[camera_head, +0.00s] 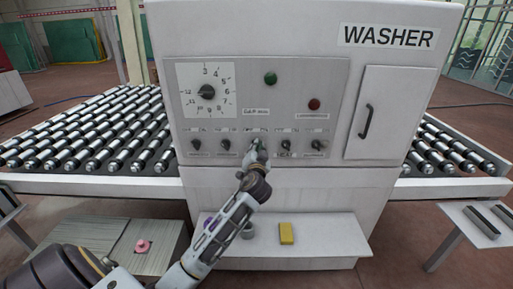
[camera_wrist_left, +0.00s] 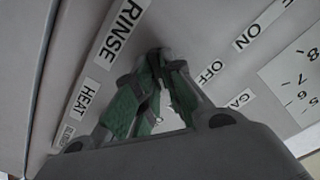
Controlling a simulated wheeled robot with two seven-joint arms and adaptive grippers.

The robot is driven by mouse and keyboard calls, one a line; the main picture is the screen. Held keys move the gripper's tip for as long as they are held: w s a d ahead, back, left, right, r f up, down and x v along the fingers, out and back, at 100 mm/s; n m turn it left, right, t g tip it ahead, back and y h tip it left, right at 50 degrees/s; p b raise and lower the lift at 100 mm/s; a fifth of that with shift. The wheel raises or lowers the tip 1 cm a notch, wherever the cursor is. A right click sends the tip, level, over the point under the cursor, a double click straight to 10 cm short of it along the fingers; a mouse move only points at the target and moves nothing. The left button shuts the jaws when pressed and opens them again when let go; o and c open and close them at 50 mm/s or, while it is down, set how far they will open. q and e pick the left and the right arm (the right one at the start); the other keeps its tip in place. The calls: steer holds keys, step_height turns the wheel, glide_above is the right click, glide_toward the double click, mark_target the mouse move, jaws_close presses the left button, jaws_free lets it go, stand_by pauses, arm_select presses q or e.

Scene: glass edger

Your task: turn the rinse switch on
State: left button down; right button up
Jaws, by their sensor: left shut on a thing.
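The washer's control panel (camera_head: 335,100) faces me in the head view, with a row of dark switches along its lower part. My left gripper (camera_head: 258,152) is at the middle switch of that row and mostly covers it. In the left wrist view the green-padded fingers of my left gripper (camera_wrist_left: 158,95) are closed around the dark rinse switch (camera_wrist_left: 160,54), beside the RINSE label (camera_wrist_left: 119,30). ON and OFF labels show on its other side. The switch's exact angle is hard to tell behind the fingers. My right gripper is not in view.
The heat switch (camera_head: 286,145) sits close to the right of my gripper, and another switch (camera_head: 226,145) to its left. A numbered dial (camera_head: 206,92), a green button (camera_head: 270,79) and a red one (camera_head: 314,104) are above. A yellow block (camera_head: 286,233) lies on the ledge below.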

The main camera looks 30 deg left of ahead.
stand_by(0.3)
arm_select(q)
steer(key=c, duration=1.5)
jaws_free()
steer(key=shift+v, duration=6)
steer(key=shift+f, duration=0.1)
